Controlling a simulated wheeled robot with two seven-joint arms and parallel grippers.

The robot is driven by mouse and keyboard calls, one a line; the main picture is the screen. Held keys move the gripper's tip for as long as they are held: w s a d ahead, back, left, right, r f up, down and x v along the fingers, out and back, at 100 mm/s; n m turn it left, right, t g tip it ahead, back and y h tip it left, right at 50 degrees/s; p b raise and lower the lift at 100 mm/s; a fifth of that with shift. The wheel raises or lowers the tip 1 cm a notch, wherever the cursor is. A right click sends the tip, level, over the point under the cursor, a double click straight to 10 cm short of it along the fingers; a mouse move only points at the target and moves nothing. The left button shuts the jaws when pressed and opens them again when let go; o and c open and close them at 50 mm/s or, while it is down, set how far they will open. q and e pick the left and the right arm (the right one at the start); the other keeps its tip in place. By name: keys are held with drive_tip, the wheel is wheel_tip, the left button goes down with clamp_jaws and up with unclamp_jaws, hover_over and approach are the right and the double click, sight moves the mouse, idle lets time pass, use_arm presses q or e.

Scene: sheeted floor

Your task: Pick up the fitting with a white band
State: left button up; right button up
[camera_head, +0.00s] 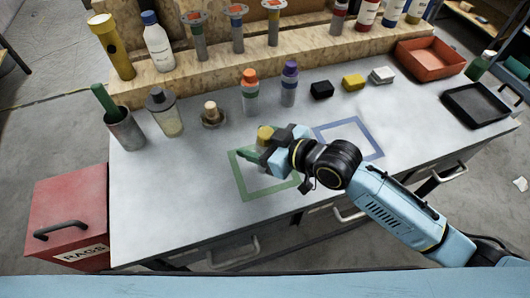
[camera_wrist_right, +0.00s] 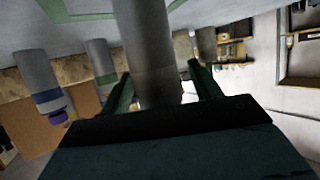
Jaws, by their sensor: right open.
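A grey fitting with a yellow top (camera_head: 265,133) stands on the table by the green square outline. My right gripper (camera_head: 263,152) is at it, partly covering its body. In the right wrist view, its grey body (camera_wrist_right: 148,45) stands between the two open green fingers (camera_wrist_right: 158,88); I cannot make out a white band on it. A fitting with an orange top and green band (camera_head: 250,92) and one with a purple top and blue band (camera_head: 289,84) stand behind. My left gripper is not in view.
Black (camera_head: 321,90), yellow (camera_head: 353,82) and white (camera_head: 382,75) blocks lie behind on the right. A shaker (camera_head: 164,112) and a grey cup (camera_head: 124,130) stand left. The blue square outline (camera_head: 371,150) looks empty. A red bin (camera_head: 430,60) and black tray (camera_head: 477,104) sit right.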

drive_tip(key=c, duration=1.2)
drive_tip(key=shift+r, duration=0.15)
